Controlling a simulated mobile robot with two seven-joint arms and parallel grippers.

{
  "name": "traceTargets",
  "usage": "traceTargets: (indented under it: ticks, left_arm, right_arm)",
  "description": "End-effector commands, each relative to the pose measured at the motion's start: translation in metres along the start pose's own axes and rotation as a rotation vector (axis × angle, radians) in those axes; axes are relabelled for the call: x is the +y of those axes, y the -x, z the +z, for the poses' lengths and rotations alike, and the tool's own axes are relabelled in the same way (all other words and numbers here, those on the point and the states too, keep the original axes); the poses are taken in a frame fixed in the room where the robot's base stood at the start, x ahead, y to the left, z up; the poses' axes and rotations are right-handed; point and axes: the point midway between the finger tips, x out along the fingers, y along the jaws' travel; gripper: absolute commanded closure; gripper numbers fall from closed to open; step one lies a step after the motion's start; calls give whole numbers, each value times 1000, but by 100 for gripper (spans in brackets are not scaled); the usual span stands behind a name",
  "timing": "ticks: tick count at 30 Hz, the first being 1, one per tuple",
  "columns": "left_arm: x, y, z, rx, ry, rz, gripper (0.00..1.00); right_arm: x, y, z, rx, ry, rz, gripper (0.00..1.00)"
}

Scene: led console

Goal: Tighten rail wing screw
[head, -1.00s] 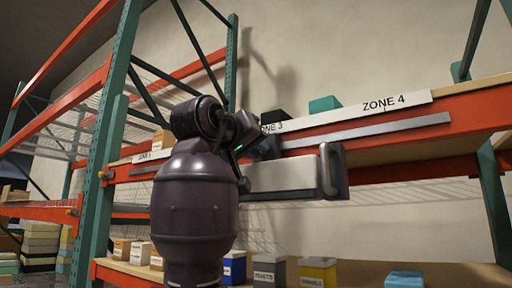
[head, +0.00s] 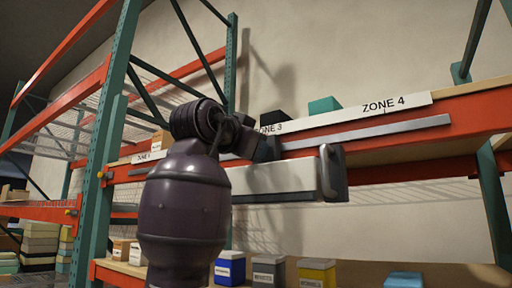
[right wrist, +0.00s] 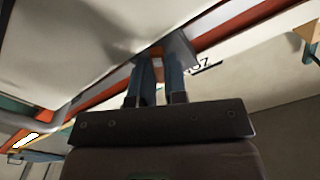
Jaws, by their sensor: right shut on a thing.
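The wing screw is hidden or too small to make out between my fingertips. My right gripper (head: 268,149) is at the front of the orange shelf beam, just above the pale console (head: 285,178) with its dark end and handle. In the right wrist view the two blue-grey fingers of this gripper (right wrist: 160,62) stand a little apart, their tips up against a grey metal part (right wrist: 181,50) under the pale surface. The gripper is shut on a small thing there. The grey rail (head: 365,131) runs along the beam. My left gripper is not in view.
The orange beam (head: 470,123) carries ZONE labels (head: 384,104). A dark box (head: 273,118) and a teal box (head: 324,105) stand on the shelf above. Blue (head: 230,268), grey (head: 268,272) and yellow (head: 317,273) bins stand below. A green upright (head: 108,150) is at left.

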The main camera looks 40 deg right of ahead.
Motion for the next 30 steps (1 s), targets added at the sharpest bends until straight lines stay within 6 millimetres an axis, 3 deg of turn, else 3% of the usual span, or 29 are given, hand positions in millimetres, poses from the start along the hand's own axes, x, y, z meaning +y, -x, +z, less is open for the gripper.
traceTargets:
  ticks: [12, 29, 30]
  left_arm:
    - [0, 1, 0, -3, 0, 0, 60]
    - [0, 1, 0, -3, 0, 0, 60]
    - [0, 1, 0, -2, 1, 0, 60]
  right_arm:
    - [0, 1, 2, -5, -188, 1, 100]
    - [0, 1, 3, -5, -216, 1, 100]
    - [0, 1, 3, -5, -216, 1, 82]
